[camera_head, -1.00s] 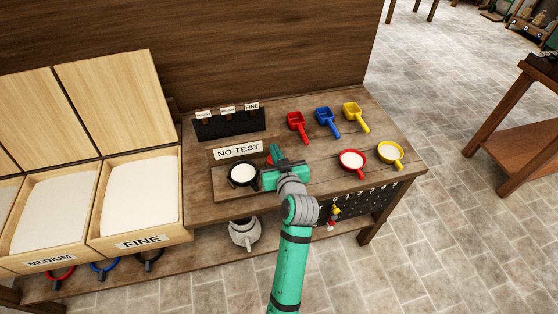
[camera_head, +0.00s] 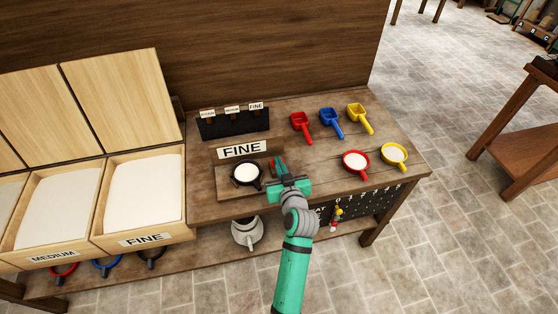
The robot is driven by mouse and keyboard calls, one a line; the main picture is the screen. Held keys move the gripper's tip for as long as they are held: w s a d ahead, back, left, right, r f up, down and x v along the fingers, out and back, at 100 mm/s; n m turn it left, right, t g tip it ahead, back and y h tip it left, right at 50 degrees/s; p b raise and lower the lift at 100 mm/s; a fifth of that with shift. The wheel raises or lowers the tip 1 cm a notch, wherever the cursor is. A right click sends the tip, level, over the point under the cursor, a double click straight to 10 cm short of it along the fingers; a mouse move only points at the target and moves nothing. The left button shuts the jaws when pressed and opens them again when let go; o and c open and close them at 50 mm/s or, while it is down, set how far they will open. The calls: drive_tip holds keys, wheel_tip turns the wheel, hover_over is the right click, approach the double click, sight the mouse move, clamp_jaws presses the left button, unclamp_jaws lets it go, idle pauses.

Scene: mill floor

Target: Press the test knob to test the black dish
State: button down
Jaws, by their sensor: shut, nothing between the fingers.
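The black dish (camera_head: 246,184) holds white powder and sits on the wooden test stand (camera_head: 226,192) on the bench. A sign (camera_head: 242,150) behind the dish reads FINE. My gripper (camera_head: 279,163) is shut and empty, just right of the dish, with its fingers pointing toward the back of the stand. The test knob is hidden or nearly hidden by my gripper, so I cannot tell whether the two touch.
Red (camera_head: 355,162) and yellow (camera_head: 394,155) dishes with white powder stand to the right. Red, blue and yellow scoops (camera_head: 331,122) lie behind them. A black rack (camera_head: 234,122) with small labels stands at the back. Bins marked MEDIUM and FINE (camera_head: 141,205) are at the left.

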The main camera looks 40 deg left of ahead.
drive_tip(key=shift+f, duration=0.35)
drive_tip(key=shift+s+f, duration=0.15)
idle(0.3)
wheel_tip(320, 180, up, 5)
drive_tip(key=shift+f, duration=0.1)
drive_tip(key=v, duration=1)
